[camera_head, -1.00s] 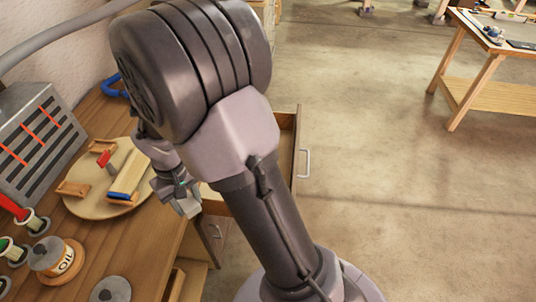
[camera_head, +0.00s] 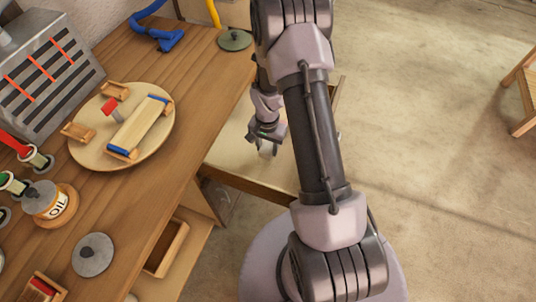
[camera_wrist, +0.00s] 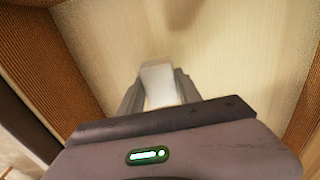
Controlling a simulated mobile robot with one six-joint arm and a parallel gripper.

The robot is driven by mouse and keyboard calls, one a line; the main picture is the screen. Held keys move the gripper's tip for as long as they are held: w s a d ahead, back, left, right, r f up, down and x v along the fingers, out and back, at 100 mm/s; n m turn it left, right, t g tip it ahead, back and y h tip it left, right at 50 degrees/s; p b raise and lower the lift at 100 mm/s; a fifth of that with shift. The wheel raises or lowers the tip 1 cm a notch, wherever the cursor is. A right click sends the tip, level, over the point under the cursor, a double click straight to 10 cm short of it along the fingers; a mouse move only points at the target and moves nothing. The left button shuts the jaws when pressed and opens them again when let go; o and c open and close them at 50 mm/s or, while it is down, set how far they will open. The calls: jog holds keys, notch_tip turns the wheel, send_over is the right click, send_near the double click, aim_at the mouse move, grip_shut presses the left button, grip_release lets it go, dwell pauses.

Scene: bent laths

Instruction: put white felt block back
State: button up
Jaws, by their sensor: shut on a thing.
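The white felt block (camera_wrist: 158,80) is between the two grey fingers of my gripper (camera_wrist: 160,92) in the wrist view. My gripper is shut on it, with the block's end standing out past the fingertips. In the head view my gripper (camera_head: 266,148) is over the open drawer (camera_head: 228,152) at the bench's right side. The drawer's pale floor (camera_wrist: 215,50) lies beneath the block in the wrist view, with brown side walls at left and right. I cannot tell how high the block is above the floor.
On the bench a round wooden board (camera_head: 85,150) carries a lath with blue ends (camera_head: 140,125) and small wooden blocks. An oil tin (camera_head: 45,200), a grey disc (camera_head: 93,254) and a slotted grey box (camera_head: 50,75) stand nearby.

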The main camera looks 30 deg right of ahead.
aim_at(268, 152)
notch_tip(268, 152, down, 3)
jog(key=shift+f+b, duration=0.15)
jog(key=shift+b, duration=0.35)
jog(key=shift+f, duration=0.25)
jog(key=o, duration=1.3)
jog(key=shift+r, duration=0.1)
